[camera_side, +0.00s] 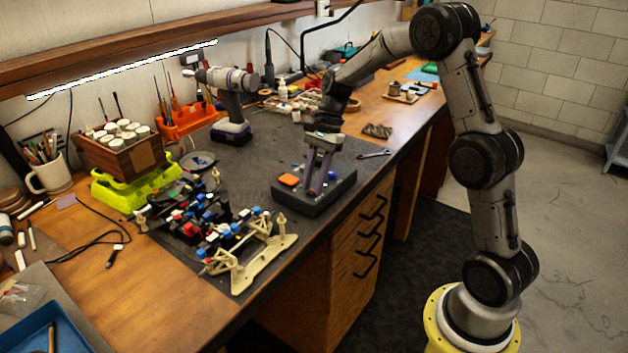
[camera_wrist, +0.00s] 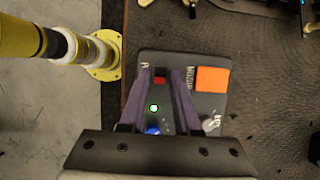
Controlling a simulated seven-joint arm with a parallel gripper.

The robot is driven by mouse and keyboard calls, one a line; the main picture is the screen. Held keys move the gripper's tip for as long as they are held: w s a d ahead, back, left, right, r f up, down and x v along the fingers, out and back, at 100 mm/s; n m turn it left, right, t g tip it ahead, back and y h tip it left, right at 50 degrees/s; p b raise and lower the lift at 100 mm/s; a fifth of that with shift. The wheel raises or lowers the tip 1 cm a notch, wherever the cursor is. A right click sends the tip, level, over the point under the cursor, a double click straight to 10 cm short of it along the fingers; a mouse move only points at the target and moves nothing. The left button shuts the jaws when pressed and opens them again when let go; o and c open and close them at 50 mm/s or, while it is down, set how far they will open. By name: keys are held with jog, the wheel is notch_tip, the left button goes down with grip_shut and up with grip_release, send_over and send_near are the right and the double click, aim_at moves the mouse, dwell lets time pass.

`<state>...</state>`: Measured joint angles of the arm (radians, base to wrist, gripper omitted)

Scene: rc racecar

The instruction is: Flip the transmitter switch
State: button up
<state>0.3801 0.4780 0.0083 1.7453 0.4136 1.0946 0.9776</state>
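The transmitter (camera_side: 335,190) is a dark box lying flat near the bench's front edge. It also shows in the wrist view (camera_wrist: 208,108), with an orange square (camera_wrist: 212,79), a red switch (camera_wrist: 159,80), a lit green-white light (camera_wrist: 154,108), a blue knob (camera_wrist: 153,128) and a grey knob (camera_wrist: 211,122). My gripper (camera_side: 314,190) points down over the box. In the wrist view, my gripper's purple fingers (camera_wrist: 163,72) stand apart, one each side of the red switch, with nothing visibly held. I cannot tell whether the fingertips touch the panel.
A car chassis (camera_side: 225,225) sits on a pale stand (camera_side: 255,268) left of the transmitter. A drill (camera_side: 230,100) stands behind. A wrench (camera_side: 374,154) lies to the right. Dark mat around the box is mostly clear.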

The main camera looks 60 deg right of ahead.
aim_at(310, 192)
grip_shut()
jog(key=shift+a+r+h, duration=0.1)
jog(key=shift+a+h, duration=0.3)
jog(key=shift+h, duration=0.6)
jog(key=shift+a+h, duration=0.25)
jog(key=shift+h, duration=1.05)
jog(key=shift+o, duration=1.9)
grip_release()
notch_tip(310, 192, up, 14)
